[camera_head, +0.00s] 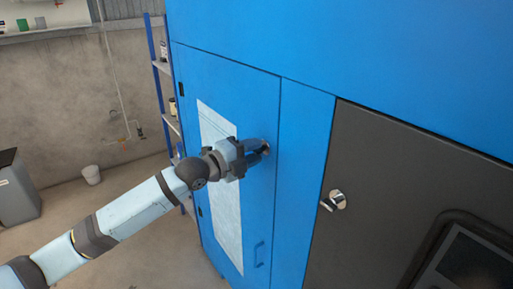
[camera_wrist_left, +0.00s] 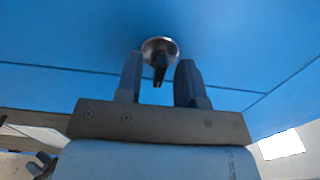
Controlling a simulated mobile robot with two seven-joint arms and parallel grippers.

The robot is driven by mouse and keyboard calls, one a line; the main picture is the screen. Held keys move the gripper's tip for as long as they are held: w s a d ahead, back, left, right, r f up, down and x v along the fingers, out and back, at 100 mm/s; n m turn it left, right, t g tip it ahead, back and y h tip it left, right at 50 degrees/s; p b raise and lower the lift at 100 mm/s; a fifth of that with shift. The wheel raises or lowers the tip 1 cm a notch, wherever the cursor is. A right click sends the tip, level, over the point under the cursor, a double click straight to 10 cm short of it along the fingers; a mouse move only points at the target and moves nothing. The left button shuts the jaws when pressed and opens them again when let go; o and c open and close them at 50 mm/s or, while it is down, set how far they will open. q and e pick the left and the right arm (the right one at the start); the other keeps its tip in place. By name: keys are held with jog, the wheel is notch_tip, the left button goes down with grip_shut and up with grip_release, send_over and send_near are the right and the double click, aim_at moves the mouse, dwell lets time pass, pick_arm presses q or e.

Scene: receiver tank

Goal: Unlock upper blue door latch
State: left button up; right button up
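In the left wrist view the latch (camera_wrist_left: 160,46) is a round metal disc with a dark lever pointing toward the gripper. My left gripper (camera_wrist_left: 160,65) is open, its two fingers on either side of the lever, with gaps showing on both sides. My right gripper is not in view.
A dark grey panel (camera_head: 400,180) with its own silver latch (camera_head: 334,200) and a screen (camera_head: 475,262) is to the right. A blue shelf rack (camera_head: 160,68) stands behind the cabinet's left side.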

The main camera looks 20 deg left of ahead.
pick_arm(q)
jog(key=shift+w+d, duration=0.4)
jog(key=shift+w, duration=0.05)
grip_shut()
